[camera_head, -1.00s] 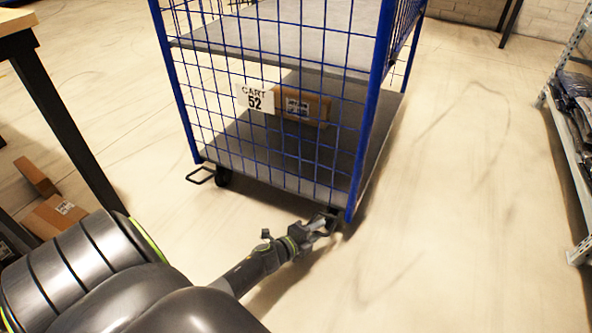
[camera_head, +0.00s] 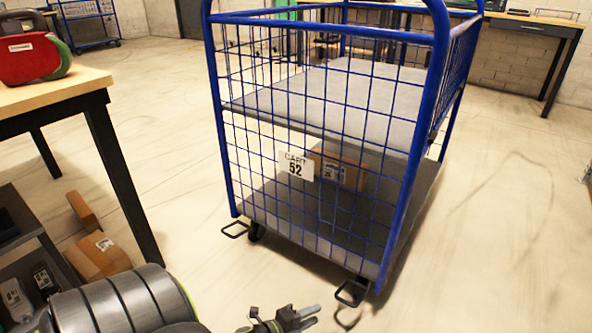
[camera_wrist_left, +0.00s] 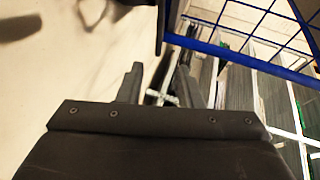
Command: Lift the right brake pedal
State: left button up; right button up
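The cart (camera_head: 437,110) has a blue mesh frame, grey shelves and a "CART 52" sign. Its right brake pedal (camera_head: 352,293) is a black loop at the near right bottom corner. It looks more steeply angled than the left pedal (camera_head: 235,230), which lies near flat. My left gripper (camera_head: 314,316) is low in front of the cart, apart from the right pedal, to its lower left. In the left wrist view its fingers (camera_wrist_left: 160,88) are spread with nothing held between them. A dark bar shows above them there; I cannot tell whether it is the pedal. My right gripper is out of view.
A cardboard box (camera_head: 350,172) sits on the cart's lower shelf. A table (camera_head: 60,93) with a red object (camera_head: 30,60) stands at the left, with cardboard pieces (camera_head: 98,258) below. Floor right of the cart is clear. Desks stand behind.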

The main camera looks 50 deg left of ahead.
pick_arm(q)
jog(key=shift+p+v, duration=0.35)
jog(key=shift+v, duration=2)
